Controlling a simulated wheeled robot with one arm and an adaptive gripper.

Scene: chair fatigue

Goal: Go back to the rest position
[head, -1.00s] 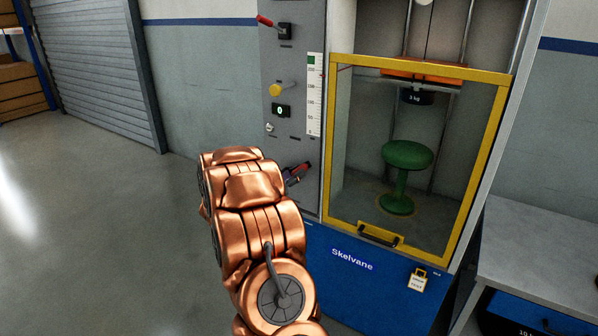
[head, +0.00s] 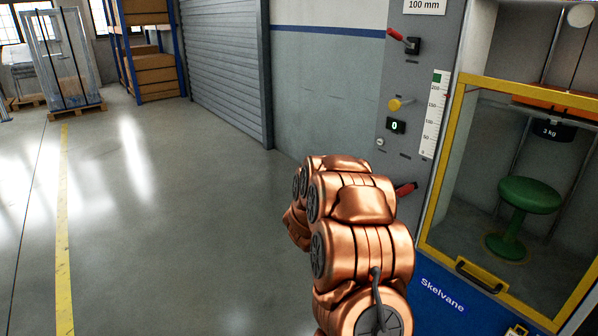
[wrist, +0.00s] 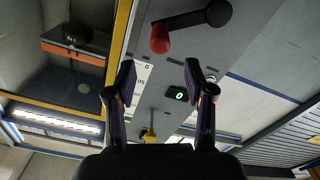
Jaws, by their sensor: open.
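My gripper (wrist: 158,85) is open and empty in the wrist view, its two dark fingers spread apart in front of the machine's grey control panel (wrist: 245,38).
A yellow-framed guard door (head: 447,165) closes the chamber with a green stool (head: 527,196) under a 3 kg weight (head: 548,130). A roller shutter (head: 225,60), shelving with boxes (head: 157,70) and a wrapped pallet load (head: 62,60) stand behind. The floor at left is clear.

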